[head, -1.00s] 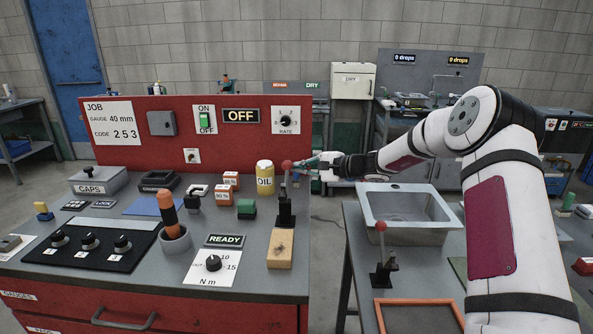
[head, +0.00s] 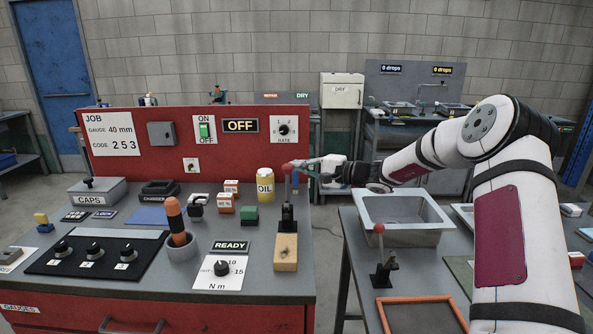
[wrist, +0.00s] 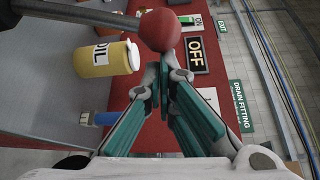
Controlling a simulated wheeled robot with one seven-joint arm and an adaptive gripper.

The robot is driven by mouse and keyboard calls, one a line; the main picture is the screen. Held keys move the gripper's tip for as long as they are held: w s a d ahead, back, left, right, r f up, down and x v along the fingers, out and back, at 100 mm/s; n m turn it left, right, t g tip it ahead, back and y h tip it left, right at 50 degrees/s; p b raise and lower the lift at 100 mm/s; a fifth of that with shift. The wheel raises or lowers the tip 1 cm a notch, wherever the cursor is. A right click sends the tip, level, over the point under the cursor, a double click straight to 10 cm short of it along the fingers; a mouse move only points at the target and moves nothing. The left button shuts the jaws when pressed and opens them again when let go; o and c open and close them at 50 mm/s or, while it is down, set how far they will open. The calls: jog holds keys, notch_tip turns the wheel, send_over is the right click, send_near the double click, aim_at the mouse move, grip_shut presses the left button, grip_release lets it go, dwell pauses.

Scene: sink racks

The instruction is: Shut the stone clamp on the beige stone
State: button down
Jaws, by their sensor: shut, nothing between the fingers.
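The beige stone (head: 286,252) lies at the front right of the grey bench. The stone clamp (head: 287,216) stands just behind it, with its lever upright and a red ball knob (head: 287,168) on top. My gripper (head: 299,167) is shut and empty, its teal fingertips just right of the knob. In the wrist view the knob (wrist: 159,30) is just beyond the shut fingertips (wrist: 163,68). I cannot tell whether they touch it. The lever bar (wrist: 80,12) runs off to the left there. The clamp's base and the stone are not in the wrist view.
A yellow oil can (head: 265,185) stands just left of the lever. A green block (head: 249,214) is near it. The red panel (head: 245,150) rises behind. Another red-knobbed lever (head: 379,229) stands on the right bench beside a sink basin (head: 405,237). A gap separates the benches.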

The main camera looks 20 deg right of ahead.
jog(key=s+a+r+n+t+p, duration=0.1)
jog(key=s+a+r+n+p, duration=0.1)
jog(key=s+p, duration=0.3)
jog(key=shift+s+a+r+n+y, duration=0.2)
jog(key=shift+s+n+y, duration=0.1)
jog(key=shift+s, duration=0.85)
jog(key=s+d+b, duration=0.2)
jog(key=s+d, duration=0.1)
jog(key=d, duration=0.5)
jog(key=shift+s+d+f, duration=0.25)
jog(key=shift+s+d, duration=0.05)
jog(key=shift+d, duration=0.1)
dwell(0.5)
